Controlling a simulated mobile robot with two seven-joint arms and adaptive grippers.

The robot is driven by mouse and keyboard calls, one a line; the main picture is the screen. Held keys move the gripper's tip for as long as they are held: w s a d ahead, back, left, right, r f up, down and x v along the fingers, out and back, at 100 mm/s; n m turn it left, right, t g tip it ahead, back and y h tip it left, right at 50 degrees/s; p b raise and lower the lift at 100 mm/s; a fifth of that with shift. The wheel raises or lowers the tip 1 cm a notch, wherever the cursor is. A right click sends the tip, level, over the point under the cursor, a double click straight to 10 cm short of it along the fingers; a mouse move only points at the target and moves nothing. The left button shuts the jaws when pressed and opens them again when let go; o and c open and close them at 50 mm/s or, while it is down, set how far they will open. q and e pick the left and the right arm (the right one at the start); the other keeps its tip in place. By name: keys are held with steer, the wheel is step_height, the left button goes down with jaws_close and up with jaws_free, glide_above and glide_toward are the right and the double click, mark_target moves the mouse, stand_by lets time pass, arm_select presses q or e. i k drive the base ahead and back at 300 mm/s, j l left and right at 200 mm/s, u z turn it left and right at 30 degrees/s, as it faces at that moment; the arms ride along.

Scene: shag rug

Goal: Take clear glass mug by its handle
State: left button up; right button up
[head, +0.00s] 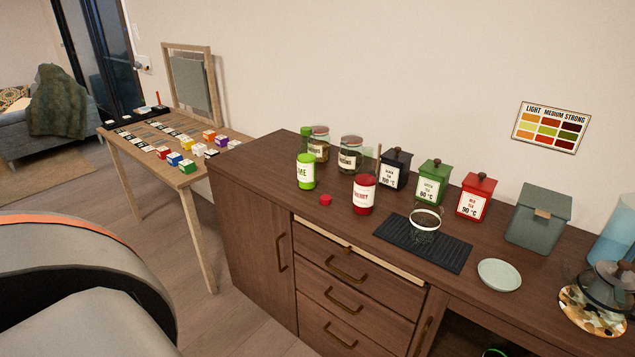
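The clear glass mug (424,233) stands upright on a black ribbed mat (455,250) on top of the brown wooden cabinet. Its rim catches the light, and the green box behind shows close above it. I cannot make out its handle clearly at this size. Neither of my grippers is in view. Only a large grey rounded part of my own body shows at the lower left, well away from the mug.
Black (395,170), green (433,183) and red (476,197) tea boxes stand behind the mat. A red jar (363,195) is left of it. A pale saucer (499,275) and a teapot (597,300) are to the right. A grey-green canister (538,217) stands behind.

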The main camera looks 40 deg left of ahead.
mark_target(422, 228)
steer(key=k+j, duration=0.1)
steer(key=j, duration=0.3)
steer(key=k+j, duration=0.15)
steer(key=j, duration=0.2)
steer(key=k+j, duration=0.1)
steer(key=j, duration=0.3)
steer(key=k+j, duration=0.15)
steer(key=j, duration=0.2)
steer(key=k+j, duration=0.1)
steer(key=j, duration=0.3)
steer(key=k+j, duration=0.15)
steer(key=j, duration=0.2)
steer(key=k+j, duration=0.1)
steer(key=j, duration=0.3)
